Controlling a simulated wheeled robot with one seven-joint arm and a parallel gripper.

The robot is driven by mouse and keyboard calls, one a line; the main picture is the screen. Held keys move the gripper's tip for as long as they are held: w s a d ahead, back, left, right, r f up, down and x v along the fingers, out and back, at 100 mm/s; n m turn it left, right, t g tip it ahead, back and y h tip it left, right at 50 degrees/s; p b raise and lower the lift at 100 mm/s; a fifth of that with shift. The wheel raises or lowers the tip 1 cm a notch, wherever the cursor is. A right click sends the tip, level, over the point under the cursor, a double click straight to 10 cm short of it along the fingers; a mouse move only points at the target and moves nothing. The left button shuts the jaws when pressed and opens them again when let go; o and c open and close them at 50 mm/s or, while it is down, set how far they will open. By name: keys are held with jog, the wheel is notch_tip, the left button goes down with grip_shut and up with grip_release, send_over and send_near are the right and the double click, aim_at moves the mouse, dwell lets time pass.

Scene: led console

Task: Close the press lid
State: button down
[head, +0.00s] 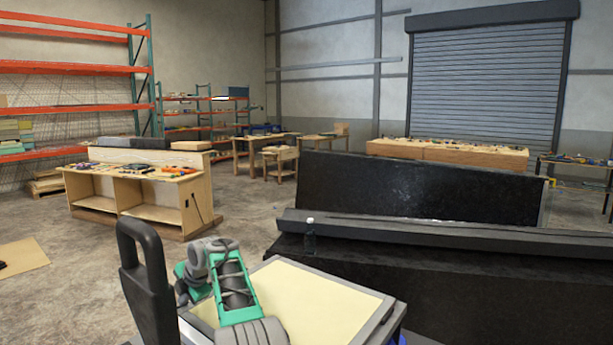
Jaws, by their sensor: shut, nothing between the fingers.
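The press shows at the bottom of the head view as a flat cream panel (318,304) in a grey frame. I cannot tell whether this panel is the lid or the bed. A black upright loop handle (133,262) stands at its left. My green and grey arm reaches up over the panel's left part and bends toward the handle. My gripper (186,284) is at the arm's end, just right of the handle, small and partly hidden. It is shut and empty. I cannot tell whether it touches the handle or the press.
A black counter (480,285) with a raised back panel (420,190) stands close on the right. A small dark bottle (310,237) stands at its left end. A wooden workbench (150,200) with tools stands back left. The concrete floor between is clear.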

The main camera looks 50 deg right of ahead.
jog(key=shift+s+a+f, duration=0.1)
jog(key=shift+s+f, duration=0.1)
jog(key=shift+f, duration=0.85)
notch_tip(320, 180, up, 16)
jog(key=p, duration=0.6)
jog(key=shift+w, duration=0.15)
